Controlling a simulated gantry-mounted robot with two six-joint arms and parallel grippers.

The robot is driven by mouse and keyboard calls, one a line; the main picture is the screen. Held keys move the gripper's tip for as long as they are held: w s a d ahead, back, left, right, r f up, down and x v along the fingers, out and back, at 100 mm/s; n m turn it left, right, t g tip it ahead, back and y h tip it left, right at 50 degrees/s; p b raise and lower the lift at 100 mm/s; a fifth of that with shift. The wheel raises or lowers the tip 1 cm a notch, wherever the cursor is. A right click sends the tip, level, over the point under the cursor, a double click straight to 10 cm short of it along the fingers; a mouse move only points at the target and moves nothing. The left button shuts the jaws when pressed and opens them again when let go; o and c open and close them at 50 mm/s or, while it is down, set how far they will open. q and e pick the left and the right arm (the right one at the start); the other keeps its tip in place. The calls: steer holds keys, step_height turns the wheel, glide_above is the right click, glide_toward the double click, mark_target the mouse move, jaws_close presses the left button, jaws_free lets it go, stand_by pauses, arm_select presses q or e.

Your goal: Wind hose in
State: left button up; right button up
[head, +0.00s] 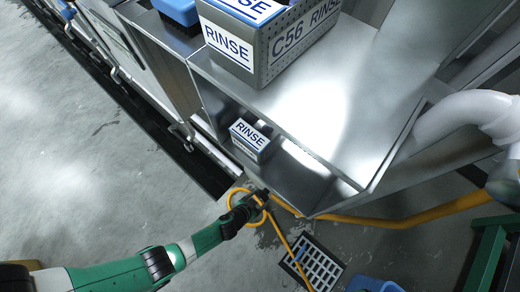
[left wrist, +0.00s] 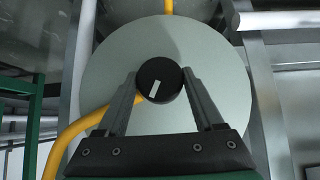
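In the left wrist view, a pale round reel disc (left wrist: 225,95) fills the middle, with a black knob (left wrist: 157,72) bearing a white mark near its centre. The two fingers of my left gripper (left wrist: 158,82) stand on either side of the knob and appear to touch it. The reel is not clearly visible there. My right gripper is out of view.
A large box labelled C56 RINSE (head: 265,45) stands on the steel bench (head: 330,110); a smaller RINSE box (head: 250,138) sits below. A floor drain grate (head: 320,264), blue object (head: 375,286), green frame (head: 490,245) and white pipe (head: 465,112) are nearby. Floor at left is clear.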

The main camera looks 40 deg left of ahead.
arm_select(q)
steer(key=c, duration=0.5)
steer(key=shift+s+f+m+y, duration=0.15)
steer(key=shift+m+y, duration=0.15)
steer(key=shift+y, duration=0.1)
steer(key=shift+c, duration=0.2)
steer(key=shift+d+m+y, duration=0.25)
steer(key=shift+m+y, duration=0.15)
steer(key=shift+y, duration=0.3)
steer(key=shift+f+m+y, duration=0.1)
steer(key=shift+m+y, duration=0.2)
steer(key=shift+y, duration=0.7)
steer(key=shift+a, duration=0.1)
steer(key=o, duration=1.4)
steer(key=shift+c, duration=0.2)
steer(key=shift+r, duration=0.2)
